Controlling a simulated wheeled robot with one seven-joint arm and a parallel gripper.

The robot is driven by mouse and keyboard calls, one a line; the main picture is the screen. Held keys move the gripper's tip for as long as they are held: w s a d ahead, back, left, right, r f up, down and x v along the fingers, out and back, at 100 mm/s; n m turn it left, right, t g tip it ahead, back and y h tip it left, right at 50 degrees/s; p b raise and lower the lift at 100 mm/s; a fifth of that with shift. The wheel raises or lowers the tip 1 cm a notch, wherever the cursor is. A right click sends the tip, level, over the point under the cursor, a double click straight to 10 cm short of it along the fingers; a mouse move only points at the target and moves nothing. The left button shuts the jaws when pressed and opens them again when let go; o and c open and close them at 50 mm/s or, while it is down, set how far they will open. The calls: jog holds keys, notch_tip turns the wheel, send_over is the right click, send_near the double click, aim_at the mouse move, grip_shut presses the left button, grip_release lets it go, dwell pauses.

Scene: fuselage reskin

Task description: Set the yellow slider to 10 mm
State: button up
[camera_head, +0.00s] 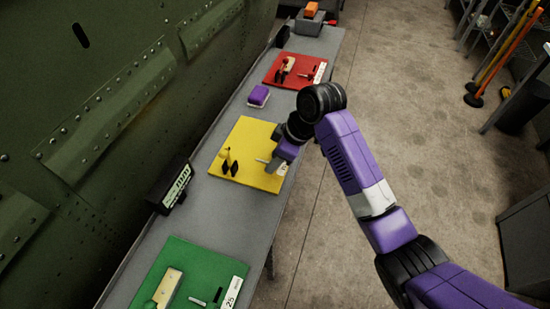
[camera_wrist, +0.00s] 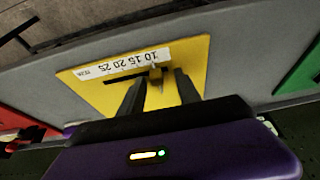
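The yellow board (camera_head: 248,146) lies on the grey bench in the head view, and it also shows in the wrist view (camera_wrist: 192,55). It carries a white scale strip (camera_wrist: 120,63) with upside-down numbers from 10 to 25 beside a dark slot. The small yellow slider (camera_wrist: 155,73) stands near the right end of the slot in the wrist view. Its exact reading is not clear. My gripper (camera_wrist: 158,75) points down at the board with its dark fingers apart, one on each side of the slider. I see a gap beside it. In the head view my gripper (camera_head: 273,166) hides part of the strip.
A yellow-handled toggle piece (camera_head: 227,161) stands on the board's left part. A green board (camera_head: 190,275) lies nearer and a red board (camera_head: 292,70) farther. A purple block (camera_head: 258,96) and a dark display box (camera_head: 172,188) stand on the bench. The green fuselage wall borders the left.

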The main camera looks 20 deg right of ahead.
jog(key=v, duration=0.7)
jog(key=shift+r+b, duration=0.25)
jog(key=shift+b, duration=0.1)
jog(key=shift+s+d, duration=0.1)
jog(key=w+r+m+t, duration=0.4)
jog(key=w+r+t, duration=0.25)
jog(key=w, duration=0.25)
jog(key=m+t+h, duration=0.1)
jog(key=m+t, duration=0.5)
jog(key=t, duration=0.1)
send_over(285, 170)
jog(key=x, duration=0.2)
jog(key=s+d+f+h, duration=0.1)
jog(key=s+d+f, duration=0.1)
jog(key=s, duration=1.8)
jog(key=s+d+f+g+h, duration=0.1)
jog(key=s+d+f, duration=0.1)
jog(key=s, duration=1.9)
jog(key=shift+s+f+m+h, duration=0.2)
jog(key=shift+s+m+h, duration=0.1)
jog(key=shift+m, duration=0.1)
